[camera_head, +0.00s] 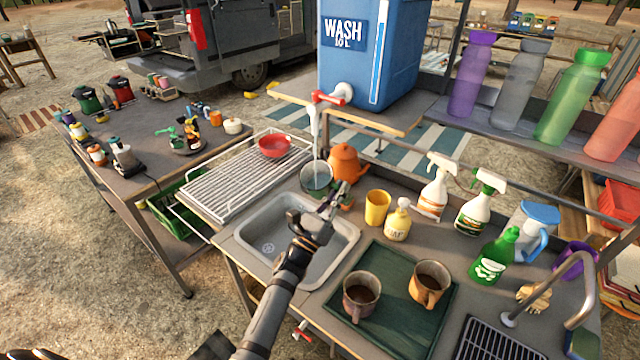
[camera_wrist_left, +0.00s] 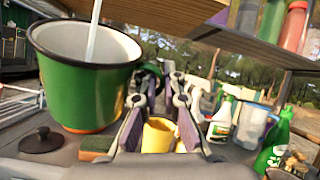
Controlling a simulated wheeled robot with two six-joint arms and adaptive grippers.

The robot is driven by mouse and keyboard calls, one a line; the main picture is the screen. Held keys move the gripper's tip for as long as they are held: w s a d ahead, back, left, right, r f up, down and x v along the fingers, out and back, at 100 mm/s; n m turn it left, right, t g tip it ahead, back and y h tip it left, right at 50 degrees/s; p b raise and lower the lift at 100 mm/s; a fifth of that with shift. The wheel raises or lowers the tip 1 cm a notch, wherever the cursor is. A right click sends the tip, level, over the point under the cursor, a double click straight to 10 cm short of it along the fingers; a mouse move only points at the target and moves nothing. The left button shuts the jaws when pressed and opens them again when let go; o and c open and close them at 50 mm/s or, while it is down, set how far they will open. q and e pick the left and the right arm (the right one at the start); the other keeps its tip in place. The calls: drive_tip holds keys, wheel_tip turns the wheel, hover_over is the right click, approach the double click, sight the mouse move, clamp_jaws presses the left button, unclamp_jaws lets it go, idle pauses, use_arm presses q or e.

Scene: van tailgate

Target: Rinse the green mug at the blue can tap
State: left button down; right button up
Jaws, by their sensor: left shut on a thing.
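The green mug (camera_head: 316,178) is upright under the blue can's tap, near the sink's back edge. The blue can (camera_head: 368,60), marked WASH, stands on a shelf. Its tap (camera_head: 328,97) has a red lever. A pale water stream (camera_wrist_left: 95,30) runs down into the mug. My right gripper is out of view.
The grey sink (camera_head: 268,246) lies below, with a drying rack (camera_head: 232,185) and red bowl (camera_head: 274,145) to its left. An orange kettle (camera_head: 345,161), yellow cup (camera_head: 376,208) and soap bottle (camera_head: 397,222) stand close right. A green tray (camera_head: 400,325) holds two mugs.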

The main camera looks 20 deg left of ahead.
use_arm(q)
drive_tip(key=shift+a, duration=0.15)
drive_tip(key=s+a, duration=0.2)
drive_tip(key=s, duration=0.5)
drive_tip(key=shift+s, duration=0.35)
idle(1.4)
drive_tip(key=s+a+r+p, duration=0.1)
drive_tip(key=s+r+p, duration=0.1)
drive_tip(key=s+r, duration=0.2)
drive_tip(key=shift+s+a, duration=0.15)
drive_tip(key=shift+s, duration=0.3)
